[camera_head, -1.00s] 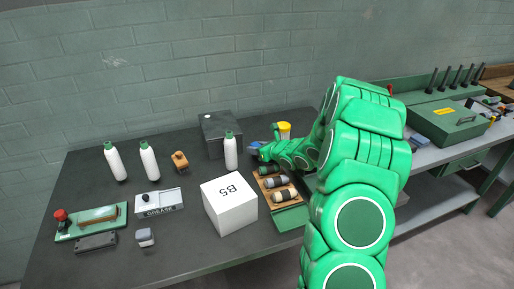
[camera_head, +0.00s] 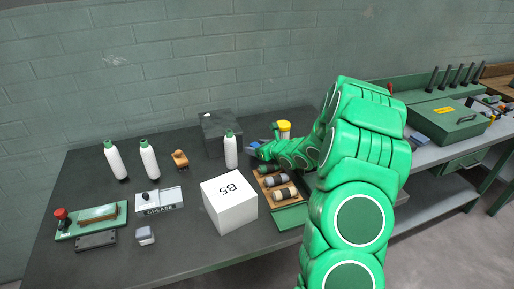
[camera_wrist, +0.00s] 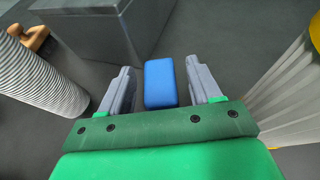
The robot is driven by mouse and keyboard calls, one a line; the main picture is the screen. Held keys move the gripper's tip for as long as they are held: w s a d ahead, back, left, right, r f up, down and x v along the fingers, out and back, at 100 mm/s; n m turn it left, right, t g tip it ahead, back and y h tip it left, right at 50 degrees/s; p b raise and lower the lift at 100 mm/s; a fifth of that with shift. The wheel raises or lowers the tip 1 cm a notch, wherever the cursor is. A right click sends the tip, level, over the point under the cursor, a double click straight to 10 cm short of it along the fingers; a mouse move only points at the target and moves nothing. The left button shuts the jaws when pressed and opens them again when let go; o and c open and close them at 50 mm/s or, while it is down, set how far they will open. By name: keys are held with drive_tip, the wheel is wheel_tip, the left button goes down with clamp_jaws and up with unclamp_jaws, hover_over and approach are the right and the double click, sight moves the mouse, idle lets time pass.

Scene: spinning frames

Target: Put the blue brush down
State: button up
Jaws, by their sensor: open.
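The blue brush (camera_wrist: 160,84) shows in the wrist view as a blue block with rounded corners, between my two grey fingers. My gripper (camera_wrist: 158,72) is open, with a dark gap on each side of the brush. The brush appears to rest on the dark tabletop, though its lower end is hidden by my gripper. In the head view my gripper (camera_head: 259,149) is low at the back right of the bench, and only a small blue patch of the brush (camera_head: 253,145) shows beside it.
A dark grey box (camera_head: 219,132) and a white bottle (camera_head: 231,150) stand left of my gripper. A yellow-topped container (camera_head: 284,128) is close on its right. A wooden tray (camera_head: 265,191) of rollers and the white B5 cube (camera_head: 229,205) are nearer the front.

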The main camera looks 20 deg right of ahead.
drive_tip(key=shift+s+r, duration=0.1)
drive_tip(key=shift+s, duration=0.05)
drive_tip(key=shift+s+d+r, duration=0.15)
drive_tip(key=shift+s+r, duration=0.25)
drive_tip(key=v, duration=1.1)
drive_tip(key=shift+w+r, duration=0.15)
drive_tip(key=s+a+r+n+g+y, duration=0.1)
drive_tip(key=s+a+r+n+y, duration=0.15)
drive_tip(key=a+r+n, duration=0.55)
drive_tip(key=s+a+r+n+g+y, duration=0.2)
drive_tip(key=s+a+n+g, duration=0.3)
drive_tip(key=s+a, duration=0.4)
drive_tip(key=s+a+r+n+g+y, duration=0.1)
drive_tip(key=s+a+r+n+g, duration=0.15)
drive_tip(key=s+a+n, duration=0.7)
drive_tip(key=s+a+f+n+g+h, duration=0.1)
drive_tip(key=s+a+n+g+h, duration=0.1)
drive_tip(key=s, duration=0.4)
drive_tip(key=s+a+n+g+h, duration=0.1)
drive_tip(key=s+g+h, duration=0.15)
drive_tip(key=s, duration=0.25)
drive_tip(key=s+d+n+g+h, duration=0.1)
drive_tip(key=s+d+n+h, duration=0.5)
drive_tip(key=s+d, duration=0.5)
drive_tip(key=shift+s+r, duration=0.2)
drive_tip(key=shift+s, duration=0.65)
